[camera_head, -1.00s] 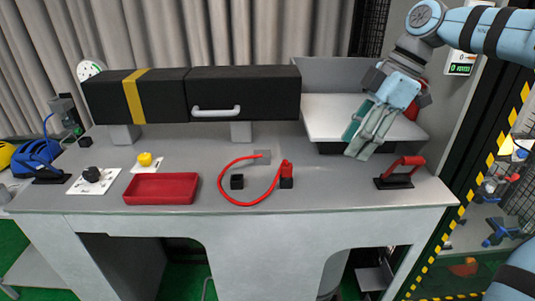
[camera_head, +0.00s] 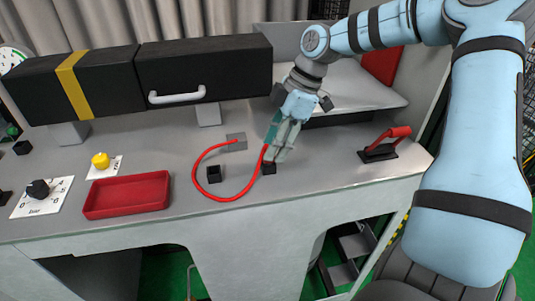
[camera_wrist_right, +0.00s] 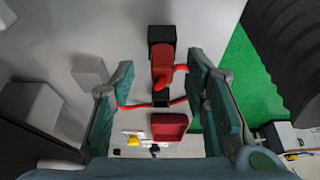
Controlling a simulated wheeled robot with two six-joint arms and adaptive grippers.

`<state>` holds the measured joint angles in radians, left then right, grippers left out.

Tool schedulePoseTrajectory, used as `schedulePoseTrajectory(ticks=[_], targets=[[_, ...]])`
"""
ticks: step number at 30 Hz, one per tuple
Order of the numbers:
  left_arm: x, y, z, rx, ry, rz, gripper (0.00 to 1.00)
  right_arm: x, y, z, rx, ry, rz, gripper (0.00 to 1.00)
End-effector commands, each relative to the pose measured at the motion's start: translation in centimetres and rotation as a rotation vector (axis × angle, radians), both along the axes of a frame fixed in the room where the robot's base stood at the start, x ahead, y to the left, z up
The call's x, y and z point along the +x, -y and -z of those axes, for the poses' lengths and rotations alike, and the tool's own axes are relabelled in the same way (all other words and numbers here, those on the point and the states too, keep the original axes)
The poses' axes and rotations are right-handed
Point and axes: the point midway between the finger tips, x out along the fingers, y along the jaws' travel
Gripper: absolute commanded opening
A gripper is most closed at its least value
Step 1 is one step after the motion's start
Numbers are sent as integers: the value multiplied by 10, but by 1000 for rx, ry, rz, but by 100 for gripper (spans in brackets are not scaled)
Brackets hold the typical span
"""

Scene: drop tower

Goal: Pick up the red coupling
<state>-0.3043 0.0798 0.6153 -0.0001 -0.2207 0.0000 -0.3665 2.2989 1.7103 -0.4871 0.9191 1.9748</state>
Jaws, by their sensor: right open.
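The red coupling (camera_wrist_right: 164,66) shows in the right wrist view, upright in a black socket block (camera_wrist_right: 161,35), with a red hose (camera_head: 219,200) running from it. In the head view its block (camera_head: 269,168) shows, but the coupling itself is mostly hidden behind my right gripper (camera_head: 276,152). My right gripper, also in the right wrist view (camera_wrist_right: 162,85), is open. Its two fingers stand to the left and right of the coupling in that view, with gaps between; whether they reach its height is hard to tell. My left gripper is not in view.
A second black block (camera_head: 214,174) and a grey block (camera_head: 236,142) stand near the hose. A red tray (camera_head: 127,194) lies to the left. A red-handled lever (camera_head: 384,146) stands to the right. A black drawer box (camera_head: 205,69) is behind.

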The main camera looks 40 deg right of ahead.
Motion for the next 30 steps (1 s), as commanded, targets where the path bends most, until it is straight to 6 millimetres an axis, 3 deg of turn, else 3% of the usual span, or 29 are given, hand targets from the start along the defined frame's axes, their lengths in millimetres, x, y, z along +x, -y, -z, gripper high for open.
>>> schedulePoseTrajectory(ticks=[4,10,18,30], targets=[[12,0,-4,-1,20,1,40,3,-7,18,1,-1,1,42],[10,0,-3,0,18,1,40,4,-7,20,1,1,1,42],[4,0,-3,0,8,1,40,4,-7,20,1,0,1,3],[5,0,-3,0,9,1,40,4,-7,14,0,2,1,3]])
